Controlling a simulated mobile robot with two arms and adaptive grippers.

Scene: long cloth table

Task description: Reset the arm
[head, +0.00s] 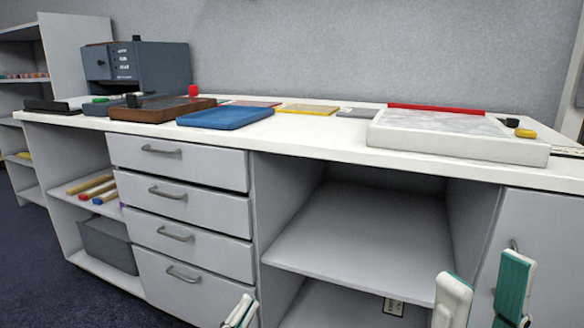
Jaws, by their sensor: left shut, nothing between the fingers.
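My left gripper (240,311) shows only at the bottom edge, in front of the drawers. Its white and green fingertips are shut with nothing between them. My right gripper (484,268) is at the bottom right, in front of the open shelf and the cabinet door. Its two white and green fingers stand wide apart with nothing visible between them. Most of both arms is out of view.
A long white counter (330,137) runs across the view. On it are a blue tray (225,117), a brown board (160,112), a grey machine (150,66) and a large white slab (455,137). Below are grey drawers (180,189) and an open shelf (350,230).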

